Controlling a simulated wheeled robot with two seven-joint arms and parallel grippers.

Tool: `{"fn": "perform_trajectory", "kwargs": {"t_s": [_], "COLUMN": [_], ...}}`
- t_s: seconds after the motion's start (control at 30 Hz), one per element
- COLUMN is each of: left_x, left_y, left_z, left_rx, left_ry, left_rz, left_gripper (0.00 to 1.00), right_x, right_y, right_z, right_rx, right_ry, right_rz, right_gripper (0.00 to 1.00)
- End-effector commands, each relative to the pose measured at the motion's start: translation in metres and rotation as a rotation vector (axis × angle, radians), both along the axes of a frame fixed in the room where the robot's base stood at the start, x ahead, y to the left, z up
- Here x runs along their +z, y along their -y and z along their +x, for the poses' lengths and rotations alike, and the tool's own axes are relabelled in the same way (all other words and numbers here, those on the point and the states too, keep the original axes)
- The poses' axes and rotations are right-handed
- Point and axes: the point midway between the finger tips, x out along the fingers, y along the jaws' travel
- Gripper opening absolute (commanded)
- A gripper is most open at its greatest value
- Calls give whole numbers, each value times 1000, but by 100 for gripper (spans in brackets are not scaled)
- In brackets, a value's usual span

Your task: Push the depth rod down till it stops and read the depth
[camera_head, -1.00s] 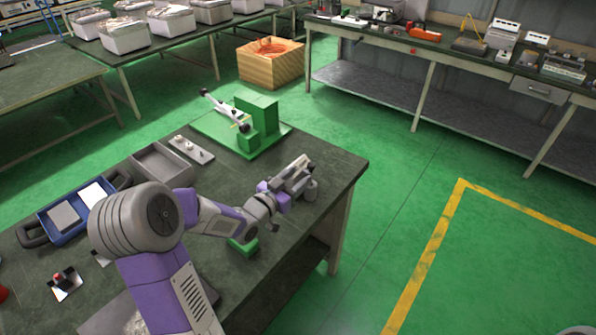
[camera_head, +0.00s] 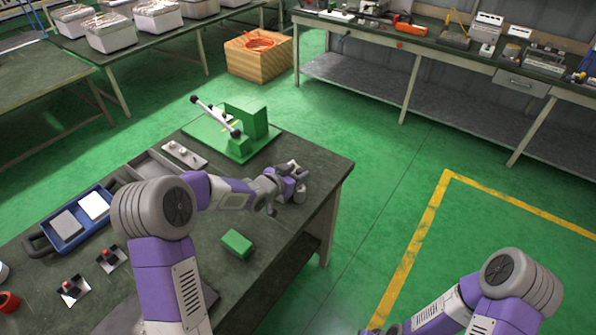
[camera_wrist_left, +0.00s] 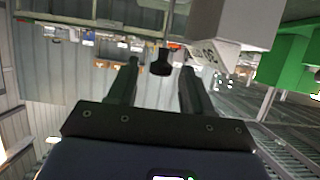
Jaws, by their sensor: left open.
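My left gripper (camera_head: 291,178) is over the far right corner of the near table, and its jaws and whatever is close to them are too small to make out there. In the left wrist view its two dark fingers stand apart. A black knob (camera_wrist_left: 161,64) on a thin stem shows between the fingertips, and I cannot tell whether they touch it. It may be the depth rod's end. A pale block (camera_wrist_left: 213,47) with upside-down figures stands right beside the right finger. The depth reading is not legible. My right arm enters at bottom right, its gripper out of frame.
A green stand with a black-and-white lever (camera_head: 215,117) is at the table's back. A green block (camera_head: 237,244), small red-knobbed pieces (camera_head: 107,257), a blue tray (camera_head: 103,230) and a grey tray (camera_head: 146,166) are on the table. Floor to the right is clear.

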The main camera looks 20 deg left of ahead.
Motion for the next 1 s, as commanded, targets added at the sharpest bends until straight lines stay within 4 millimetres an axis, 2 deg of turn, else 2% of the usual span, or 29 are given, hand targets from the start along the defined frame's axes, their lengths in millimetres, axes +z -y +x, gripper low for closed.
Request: {"fn": "perform_trajectory", "kwargs": {"t_s": [0.2,0.5,0.57,0.83,1.0], "left_x": [-8,-8,-8,-8,-8], "left_y": [6,7,7,7,7], "left_z": [18,21,21,21,20], "left_rx": [0,0,0,0,0], "left_ry": [0,1,1,1,1], "left_rz": [0,0,0,0,0], "left_gripper": [50,50,42,1,0], "right_x": [-1,-1,-1,-1,-1], "right_y": [0,0,0,0,0], "right_z": [0,0,0,0,0], "right_rx": [0,1,1,1,1], "right_ry": [0,0,0,0,0], "right_rz": [0,0,0,0,0], "right_gripper": [50,50,50,50,50]}}
